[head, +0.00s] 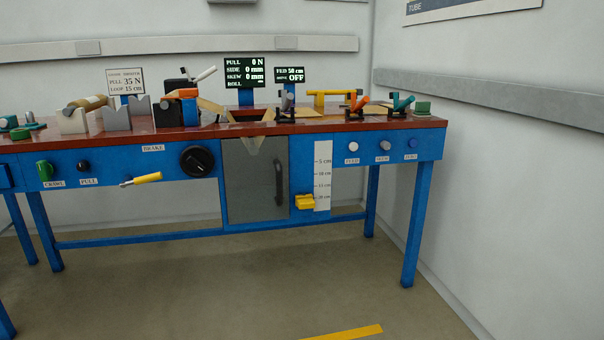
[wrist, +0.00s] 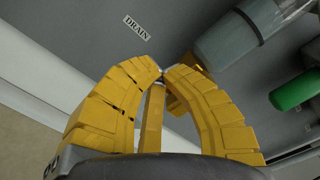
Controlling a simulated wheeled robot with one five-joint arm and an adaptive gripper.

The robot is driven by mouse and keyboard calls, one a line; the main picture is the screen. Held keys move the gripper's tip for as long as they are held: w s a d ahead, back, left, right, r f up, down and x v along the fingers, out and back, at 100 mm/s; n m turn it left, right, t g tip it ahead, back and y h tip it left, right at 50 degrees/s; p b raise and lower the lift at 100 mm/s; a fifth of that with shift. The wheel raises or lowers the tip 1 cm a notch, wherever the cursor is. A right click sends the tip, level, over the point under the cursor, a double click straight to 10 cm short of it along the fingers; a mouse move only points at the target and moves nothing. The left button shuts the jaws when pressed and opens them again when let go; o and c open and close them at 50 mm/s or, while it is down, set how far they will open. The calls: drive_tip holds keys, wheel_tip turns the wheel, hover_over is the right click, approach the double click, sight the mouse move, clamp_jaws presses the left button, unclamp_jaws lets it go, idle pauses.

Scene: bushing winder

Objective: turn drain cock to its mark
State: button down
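In the wrist view, my gripper (wrist: 165,72) has two curved, segmented yellow fingers whose tips come close together, with a small grey bit showing at the narrow gap. A slim yellow bar (wrist: 153,118) shows between the fingers, with another yellow piece (wrist: 176,106) behind the right finger. These may be the drain cock's handle, but I cannot tell for sure, nor whether the fingers touch it. A white label reading DRAIN (wrist: 137,27) is on the grey surface beyond the fingertips. The cock's mark is not visible. My gripper is not seen in the head view.
In the wrist view, a grey-green cylinder (wrist: 228,45) and a green cylinder (wrist: 293,92) lie to the right. In the head view, a blue winder bench (head: 120,165) with knobs and levers stands against the wall. The floor (head: 210,290) before it is clear.

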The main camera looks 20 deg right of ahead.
drive_tip(key=a+p, duration=0.2)
drive_tip(key=a, duration=0.1)
drive_tip(key=a+p, duration=0.1)
drive_tip(key=shift+w+a, duration=0.25)
drive_tip(key=shift+w, duration=0.15)
drive_tip(key=c, duration=1.9)
unclamp_jaws()
clamp_jaws()
drive_tip(key=s+d+b, duration=0.1)
drive_tip(key=d+b, duration=0.4)
drive_tip(key=shift+s+d, duration=0.35)
drive_tip(key=shift+d, duration=0.05)
